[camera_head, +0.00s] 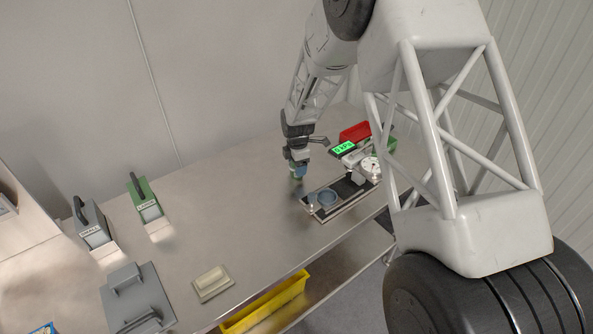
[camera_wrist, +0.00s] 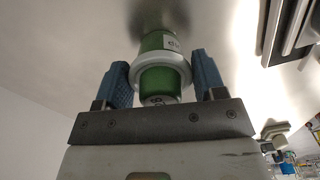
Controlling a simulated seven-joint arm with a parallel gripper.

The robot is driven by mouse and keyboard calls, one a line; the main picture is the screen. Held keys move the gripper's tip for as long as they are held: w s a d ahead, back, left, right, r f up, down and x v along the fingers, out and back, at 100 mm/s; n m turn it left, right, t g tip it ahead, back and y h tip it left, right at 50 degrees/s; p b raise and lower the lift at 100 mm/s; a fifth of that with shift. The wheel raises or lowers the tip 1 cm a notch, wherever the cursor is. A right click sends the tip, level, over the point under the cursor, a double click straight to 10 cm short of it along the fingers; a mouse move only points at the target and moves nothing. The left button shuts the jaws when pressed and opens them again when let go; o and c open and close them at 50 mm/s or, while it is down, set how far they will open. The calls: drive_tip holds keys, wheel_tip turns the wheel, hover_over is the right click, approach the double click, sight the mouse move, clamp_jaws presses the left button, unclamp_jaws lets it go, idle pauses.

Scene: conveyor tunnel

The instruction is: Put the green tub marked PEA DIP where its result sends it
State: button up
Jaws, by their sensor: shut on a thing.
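The green tub (camera_wrist: 155,43) with a pale rim shows in the wrist view between the two blue fingers of my gripper (camera_wrist: 160,82). Part of a white label with dark lettering shows on its side, too little to read in full. My gripper (camera_head: 297,166) is shut on the tub and points down over the steel table, left of the dark test track. In the head view only a little green of the tub (camera_head: 297,179) shows under the fingers. I cannot tell whether its base touches the table. A green-lit display (camera_head: 343,148) reads what looks like 0 kPa.
The track (camera_head: 345,187) carries a blue-grey round seat (camera_head: 327,198) and a dial gauge (camera_head: 371,166). Behind stand a red bin (camera_head: 355,132) and a green bin (camera_head: 391,145). Grey (camera_head: 95,234) and green (camera_head: 147,207) handled units stand left. A yellow bin (camera_head: 265,305) sits below the front edge. The table's middle is clear.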

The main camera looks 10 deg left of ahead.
drive_tip(key=shift+c, duration=0.4)
drive_tip(key=shift+r, duration=0.1)
drive_tip(key=shift+r, duration=4.95)
drive_tip(key=shift+w, duration=0.1)
drive_tip(key=shift+w+d+m, duration=0.3)
drive_tip(key=shift+w+d, duration=0.05)
drive_tip(key=shift+w, duration=0.15)
drive_tip(key=w+d+m, duration=1.7)
drive_tip(key=w+d, duration=0.5)
drive_tip(key=w, duration=0.2)
drive_tip(key=shift+r, duration=0.4)
